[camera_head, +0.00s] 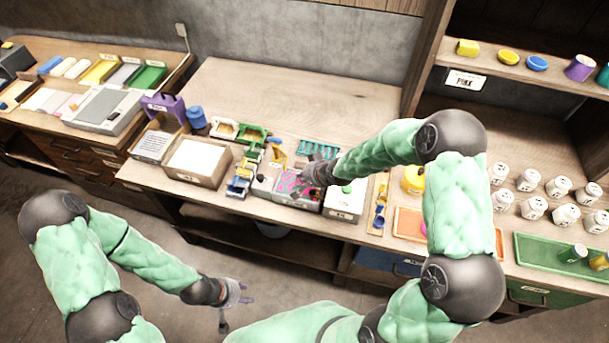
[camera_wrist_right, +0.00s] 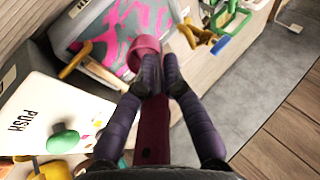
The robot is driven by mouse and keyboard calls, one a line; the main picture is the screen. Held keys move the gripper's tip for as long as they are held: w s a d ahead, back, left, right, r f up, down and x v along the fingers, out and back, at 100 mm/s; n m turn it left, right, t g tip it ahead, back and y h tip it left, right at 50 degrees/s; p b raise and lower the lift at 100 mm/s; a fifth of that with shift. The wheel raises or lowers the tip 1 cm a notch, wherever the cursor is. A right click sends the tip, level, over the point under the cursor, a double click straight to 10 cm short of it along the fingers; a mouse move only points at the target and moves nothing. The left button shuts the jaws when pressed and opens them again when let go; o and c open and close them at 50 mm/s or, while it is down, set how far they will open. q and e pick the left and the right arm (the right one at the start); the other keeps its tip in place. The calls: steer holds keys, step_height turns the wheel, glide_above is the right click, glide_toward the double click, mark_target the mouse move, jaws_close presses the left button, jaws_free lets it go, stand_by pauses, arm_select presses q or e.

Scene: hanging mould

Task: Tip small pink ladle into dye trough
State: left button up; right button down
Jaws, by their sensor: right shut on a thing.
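The small pink ladle (camera_wrist_right: 151,130) is held in my right gripper (camera_wrist_right: 160,78), whose dark fingers are shut on its handle. Its pink cup (camera_wrist_right: 144,48) shows just beyond the fingertips, in front of the trough in the right wrist view; whether it touches the rim I cannot tell. The dye trough (camera_wrist_right: 92,70) is a grey box with pink swirls on a grey surface. In the head view, the trough (camera_head: 296,203) sits at the bench's front edge, with my right gripper (camera_head: 312,174) over its right part. My left gripper (camera_head: 238,297) hangs empty and open in front of the bench.
A white box with a green button (camera_head: 345,200) stands right of the trough, and it shows in the wrist view (camera_wrist_right: 45,110). Small yellow, blue and green tools (camera_head: 240,180) crowd the left. A wooden tray (camera_head: 197,160) stands further left. The bench's back is clear.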

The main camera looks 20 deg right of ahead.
steer(key=shift+g+b, duration=0.4)
steer(key=shift+b, duration=0.35)
steer(key=shift+w+f+h+b, duration=0.1)
steer(key=shift+h+b, duration=0.2)
steer(key=shift+b, duration=0.95)
steer(key=shift+g+b, duration=0.5)
steer(key=shift+b, duration=0.7)
steer(key=shift+r+g+h+p, duration=0.3)
steer(key=shift+r+g, duration=0.2)
steer(key=shift+r, duration=0.05)
